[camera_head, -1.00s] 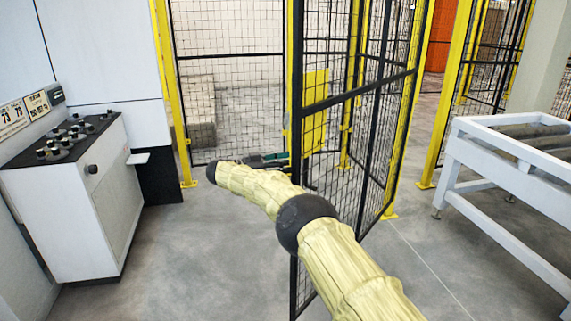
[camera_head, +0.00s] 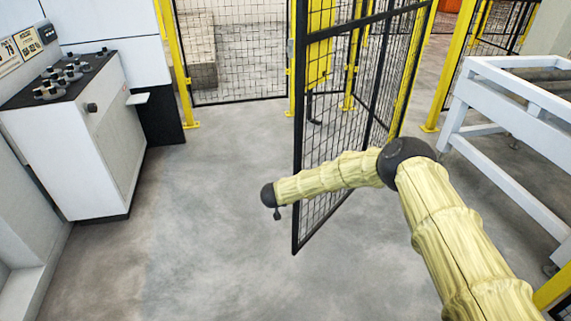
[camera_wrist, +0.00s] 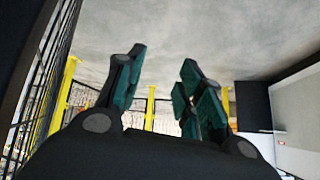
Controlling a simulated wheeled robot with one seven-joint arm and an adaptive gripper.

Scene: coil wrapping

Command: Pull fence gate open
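The fence gate (camera_head: 340,115) is a black mesh panel in a black frame. It stands swung out from the yellow-posted fence, with its free edge toward me and clear floor on its left. My arm crosses in front of its lower part, and its dark wrist end lies just left of the free edge.
A white control desk (camera_head: 95,135) with black knobs stands at the left. A white roller-conveyor frame (camera_head: 500,130) stands at the right, near my arm. Fixed mesh fence (camera_head: 235,60) with yellow posts runs behind. Grey floor (camera_head: 210,225) is free between desk and gate.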

